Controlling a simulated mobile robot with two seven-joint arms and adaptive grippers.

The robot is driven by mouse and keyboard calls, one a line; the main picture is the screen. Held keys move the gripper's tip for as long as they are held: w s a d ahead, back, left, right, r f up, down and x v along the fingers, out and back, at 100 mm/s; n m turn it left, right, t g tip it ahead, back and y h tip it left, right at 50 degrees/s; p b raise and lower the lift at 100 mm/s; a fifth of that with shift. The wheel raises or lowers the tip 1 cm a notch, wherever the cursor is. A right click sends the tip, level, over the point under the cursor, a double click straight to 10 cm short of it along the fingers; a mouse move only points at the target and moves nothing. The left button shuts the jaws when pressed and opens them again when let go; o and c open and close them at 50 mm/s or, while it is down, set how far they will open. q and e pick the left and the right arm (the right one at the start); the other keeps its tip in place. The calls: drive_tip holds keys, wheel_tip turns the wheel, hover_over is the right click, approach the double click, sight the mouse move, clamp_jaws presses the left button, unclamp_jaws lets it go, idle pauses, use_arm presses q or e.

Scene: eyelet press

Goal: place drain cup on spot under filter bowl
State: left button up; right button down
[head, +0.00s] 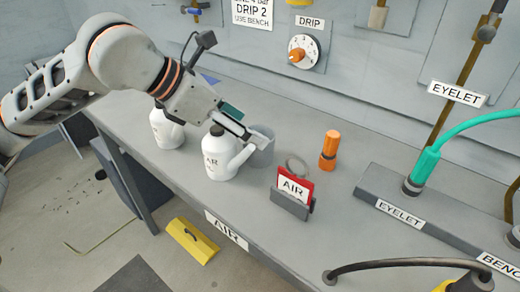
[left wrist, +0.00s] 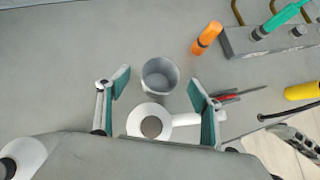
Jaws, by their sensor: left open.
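The drain cup, a grey open-topped cup (head: 263,147), stands on the bench just behind a white spouted bottle. In the left wrist view the cup (left wrist: 160,76) appears empty and lies between the fingertips, apart from both. My left gripper (head: 243,128) is open above the bottle and cup; its two green-padded fingers (left wrist: 158,84) are spread in the left wrist view. A pale ring mark (head: 297,163) shows on the bench right of the cup, partly hidden by a red card. I cannot make out a filter bowl. My right gripper is not in view.
The white bottle (head: 220,163) is close below my left gripper; another (head: 166,130) stands to its left. A red AIR card in a holder (head: 291,204), an orange cylinder (head: 329,150) and an EYELET ledge (head: 440,226) stand to the right.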

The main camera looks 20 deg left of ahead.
sight(259, 159)
use_arm(q)
drive_tip(key=x, duration=0.4)
drive_tip(key=shift+d+f+b, duration=0.2)
drive_tip(key=shift+f+b, duration=0.1)
drive_tip(key=shift+b, duration=0.05)
drive_tip(key=c, duration=1.3)
drive_tip(key=shift+r, duration=0.1)
drive_tip(key=shift+c, duration=0.2)
